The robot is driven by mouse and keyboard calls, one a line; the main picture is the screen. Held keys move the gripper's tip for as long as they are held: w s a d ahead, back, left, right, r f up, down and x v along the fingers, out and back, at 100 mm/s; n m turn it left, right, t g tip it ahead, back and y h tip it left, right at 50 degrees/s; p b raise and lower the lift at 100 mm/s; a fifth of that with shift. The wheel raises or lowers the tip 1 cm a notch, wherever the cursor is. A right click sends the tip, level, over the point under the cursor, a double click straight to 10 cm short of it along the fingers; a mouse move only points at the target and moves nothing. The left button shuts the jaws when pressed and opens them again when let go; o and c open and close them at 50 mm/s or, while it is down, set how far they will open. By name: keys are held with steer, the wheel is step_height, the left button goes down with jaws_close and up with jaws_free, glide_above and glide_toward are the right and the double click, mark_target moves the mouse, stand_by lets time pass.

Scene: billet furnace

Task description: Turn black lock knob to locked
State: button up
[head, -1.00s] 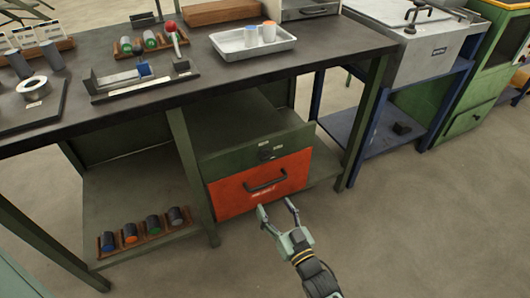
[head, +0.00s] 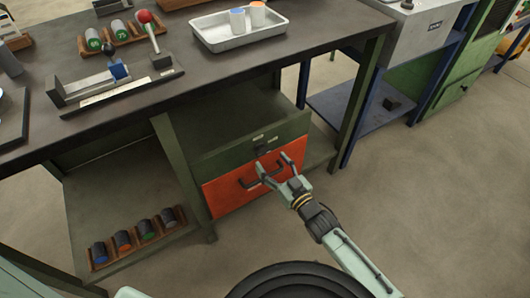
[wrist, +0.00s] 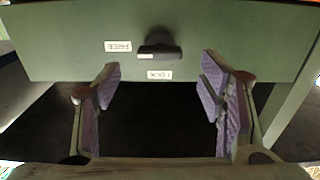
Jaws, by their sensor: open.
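The black lock knob (head: 262,149) sits on the green panel (head: 230,152) above the orange drawer (head: 225,195). In the wrist view the knob (wrist: 160,47) is a dark bar lying roughly horizontal, with a pale mark at its left end. One label (wrist: 118,46) is left of it and a label that seems to read LOCK (wrist: 160,75) is below it, in upside-down lettering. My gripper (head: 273,163) is open and empty in front of the drawer unit. In the wrist view its fingers (wrist: 160,80) are spread either side of the knob, apart from it.
A green table leg (head: 350,95) stands to the right. The floor in front is open.

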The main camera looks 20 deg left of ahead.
mark_target(264, 153)
steer(key=shift+x, duration=2.35)
steer(key=c, duration=1.2)
steer(key=shift+o, duration=0.2)
